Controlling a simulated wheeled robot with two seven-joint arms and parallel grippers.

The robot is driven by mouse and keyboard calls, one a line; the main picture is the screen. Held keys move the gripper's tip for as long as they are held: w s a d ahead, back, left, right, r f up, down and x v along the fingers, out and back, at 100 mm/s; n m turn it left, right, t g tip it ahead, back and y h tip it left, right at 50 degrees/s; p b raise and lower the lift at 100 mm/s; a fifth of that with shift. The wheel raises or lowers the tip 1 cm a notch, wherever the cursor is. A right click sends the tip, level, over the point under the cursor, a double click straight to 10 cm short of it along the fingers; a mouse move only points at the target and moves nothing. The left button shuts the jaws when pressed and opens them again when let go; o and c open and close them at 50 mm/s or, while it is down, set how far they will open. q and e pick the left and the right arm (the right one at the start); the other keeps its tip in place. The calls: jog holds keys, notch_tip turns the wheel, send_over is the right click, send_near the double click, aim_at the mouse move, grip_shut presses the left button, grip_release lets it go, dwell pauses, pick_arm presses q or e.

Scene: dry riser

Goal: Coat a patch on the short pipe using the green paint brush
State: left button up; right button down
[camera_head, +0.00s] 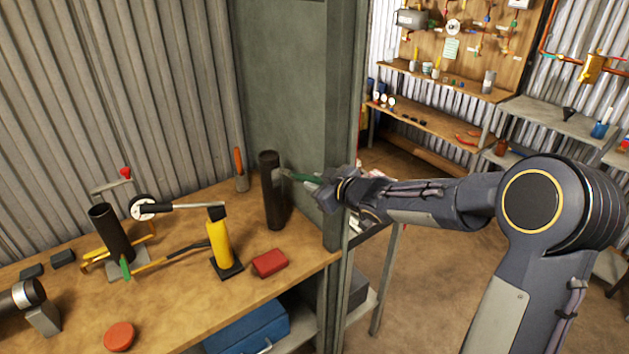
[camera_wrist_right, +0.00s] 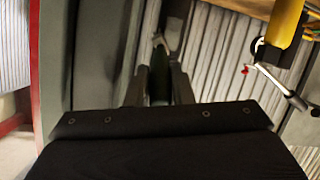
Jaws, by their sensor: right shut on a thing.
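My right gripper (camera_head: 322,185) reaches in from the right and is shut on the green paint brush (camera_head: 301,178). The brush points left, its pale head at the side of a dark upright pipe (camera_head: 270,195) that stands on the bench by the green post. A paler spot shows there; I cannot tell bristles from coating, nor touch from a small gap. In the right wrist view, the brush (camera_wrist_right: 159,86) lies between the fingers. A second dark pipe (camera_head: 110,235) stands farther left; I cannot tell for sure which is the short one.
The wooden bench (camera_head: 180,305) holds a yellow bottle-like tool (camera_head: 219,245), a red block (camera_head: 270,262), a red disc (camera_head: 119,336) and an orange-handled tool (camera_head: 240,170). The green post (camera_head: 290,80) rises close behind the pipe. A blue box (camera_head: 247,330) sits below.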

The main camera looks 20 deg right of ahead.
jog(key=shift+s, duration=0.1)
jog(key=shift+s+d+p, duration=0.1)
jog(key=shift+s+d, duration=0.25)
jog(key=shift+s, duration=0.55)
jog(key=shift+s+d+p, duration=0.1)
jog(key=shift+s+d, duration=0.25)
jog(key=shift+s, duration=0.55)
jog(key=shift+s+d+p, duration=0.1)
jog(key=shift+s+d, duration=0.25)
jog(key=shift+s, duration=0.55)
jog(key=s, duration=0.1)
jog(key=s+d, duration=0.1)
jog(key=shift+s+p, duration=0.3)
jog(key=shift+s, duration=0.1)
